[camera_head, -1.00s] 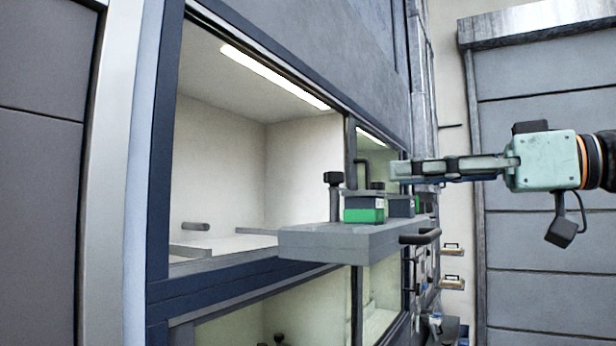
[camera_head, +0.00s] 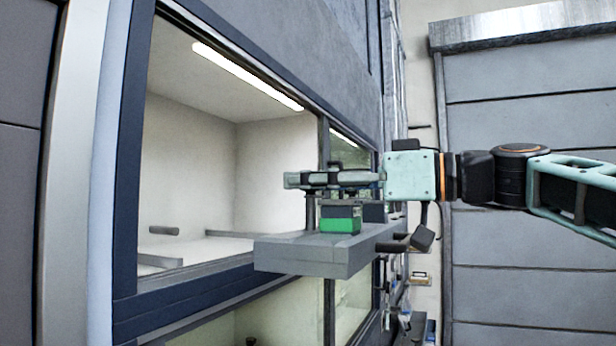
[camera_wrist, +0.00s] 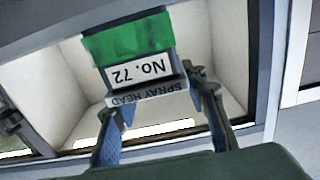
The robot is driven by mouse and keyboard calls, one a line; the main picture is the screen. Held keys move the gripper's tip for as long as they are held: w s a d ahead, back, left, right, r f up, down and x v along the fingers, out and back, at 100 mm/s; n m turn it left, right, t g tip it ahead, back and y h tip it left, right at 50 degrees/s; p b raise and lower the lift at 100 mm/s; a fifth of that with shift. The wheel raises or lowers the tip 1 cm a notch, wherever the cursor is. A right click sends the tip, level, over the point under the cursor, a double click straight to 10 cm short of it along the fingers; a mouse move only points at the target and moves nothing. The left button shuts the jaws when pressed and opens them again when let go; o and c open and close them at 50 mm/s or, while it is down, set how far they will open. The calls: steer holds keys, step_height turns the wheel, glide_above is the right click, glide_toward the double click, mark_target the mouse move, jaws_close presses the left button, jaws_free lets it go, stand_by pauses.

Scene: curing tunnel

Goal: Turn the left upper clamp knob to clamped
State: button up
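My gripper (camera_head: 310,180) is level in the head view, just above a block with a green front (camera_head: 340,224) on the grey shelf. In the wrist view, my two fingers (camera_wrist: 153,95) stand apart, with the block's "No. 72" label (camera_wrist: 150,72) and "SPRAY HEAD" strip showing upside down between and beyond them. I cannot tell whether they touch anything. A dark post (camera_head: 311,213) rises from the shelf beside the block; its top is hidden behind my gripper. I cannot make out the left upper clamp knob or its setting.
The grey shelf (camera_head: 310,255) juts from the lit tunnel opening, with a dark handle (camera_head: 392,246) at its right. The blue-grey frame (camera_head: 200,300) runs below the opening. A grey panelled wall (camera_head: 530,120) stands at right. The space in front of the shelf looks clear.

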steer(key=shift+w+a, duration=0.15)
steer(key=shift+a, duration=0.2)
steer(key=shift+c, duration=0.7)
jaws_close()
